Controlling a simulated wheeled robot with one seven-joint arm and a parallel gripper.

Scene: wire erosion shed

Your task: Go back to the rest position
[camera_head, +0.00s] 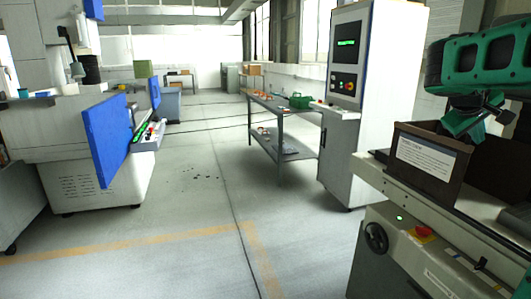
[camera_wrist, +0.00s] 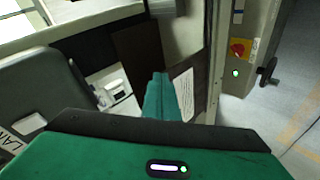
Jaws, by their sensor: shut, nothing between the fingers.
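My gripper (camera_wrist: 160,76) is green, and its fingers are together with nothing between them in the wrist view. In the head view my green gripper (camera_head: 459,124) is at the right, at the rim of a dark brown open box (camera_head: 428,166). The box has a white printed label on its front. In the wrist view the box's label (camera_wrist: 183,93) is just right of the fingers. I cannot tell whether the fingertips are inside the box or above it. A small whitish item (camera_wrist: 114,87) shows left of the fingers, partly hidden.
The box stands on a grey machine with a red knob (camera_head: 423,233) and a handwheel (camera_head: 376,237). A white control cabinet (camera_head: 372,90) and a grey workbench (camera_head: 283,112) stand behind. A machine with blue panels (camera_head: 110,138) is at left.

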